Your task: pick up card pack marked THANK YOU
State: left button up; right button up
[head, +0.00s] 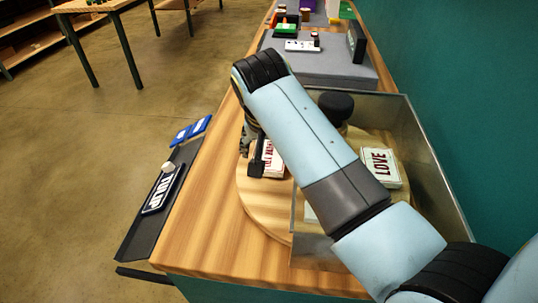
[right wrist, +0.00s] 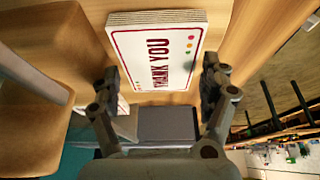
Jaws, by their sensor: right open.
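The card pack marked THANK YOU (right wrist: 160,48) is a white block with dark red letters, a red border and coloured dots. It shows in the right wrist view, ahead of and between my right gripper's spread fingers (right wrist: 162,80). I see no finger closed on it. In the head view a white pack with red letters (head: 274,163) is partly hidden beside my right gripper (head: 257,156), on a round wooden board (head: 257,205). A white pack marked LOVE (head: 380,166) lies to the right. My left gripper is not in view.
A clear-walled enclosure (head: 429,155) covers the right part of the round board. A black knob (head: 336,104) stands behind my right arm. A grey block (head: 325,70) stands farther back.

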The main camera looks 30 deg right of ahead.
jog(key=shift+f, duration=0.25)
dwell(0.3)
jog(key=c, duration=1)
